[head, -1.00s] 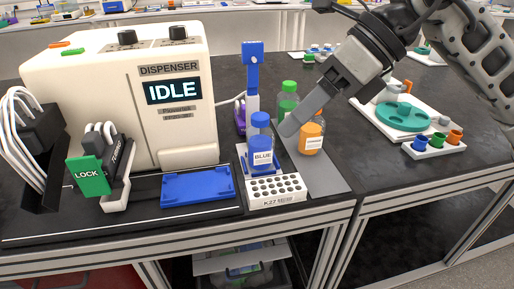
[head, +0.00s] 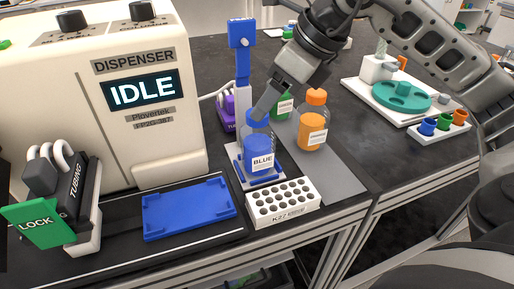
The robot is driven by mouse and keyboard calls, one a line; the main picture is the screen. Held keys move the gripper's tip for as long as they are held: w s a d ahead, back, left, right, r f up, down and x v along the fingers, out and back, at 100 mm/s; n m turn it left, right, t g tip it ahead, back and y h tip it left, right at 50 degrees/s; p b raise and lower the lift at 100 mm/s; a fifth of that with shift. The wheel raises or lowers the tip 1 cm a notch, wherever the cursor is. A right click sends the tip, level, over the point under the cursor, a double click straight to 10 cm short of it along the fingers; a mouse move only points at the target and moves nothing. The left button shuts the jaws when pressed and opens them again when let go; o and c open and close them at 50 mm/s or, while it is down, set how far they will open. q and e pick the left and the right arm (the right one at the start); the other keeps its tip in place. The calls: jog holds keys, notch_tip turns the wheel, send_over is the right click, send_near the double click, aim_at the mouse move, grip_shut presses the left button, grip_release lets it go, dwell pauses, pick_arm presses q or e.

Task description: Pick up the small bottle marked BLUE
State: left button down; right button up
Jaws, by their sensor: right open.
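The small bottle marked BLUE (head: 258,150) stands upright on a blue-and-white stand (head: 243,177) beside a tall blue post. It holds blue liquid and has a white label facing me. My right gripper (head: 265,106) comes down from the upper right, with its fingers at the bottle's top and partly covering the cap. The jaws are open; I cannot tell whether they touch the bottle. My left gripper is out of view.
An orange bottle (head: 313,123) and a green bottle (head: 283,106) stand close behind on a grey mat (head: 333,165). A white tube rack (head: 283,206) sits in front. A blue tray (head: 188,207) and the dispenser (head: 75,110) reading IDLE are at left.

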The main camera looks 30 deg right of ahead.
aim_at(257, 143)
jog(key=shift+w+d+x, duration=0.15)
jog(key=shift+x, duration=1.4)
jog(key=shift+w+d+x, duration=0.1)
jog(key=shift+d+x, duration=0.05)
jog(key=shift+x, duration=1.4)
grip_shut()
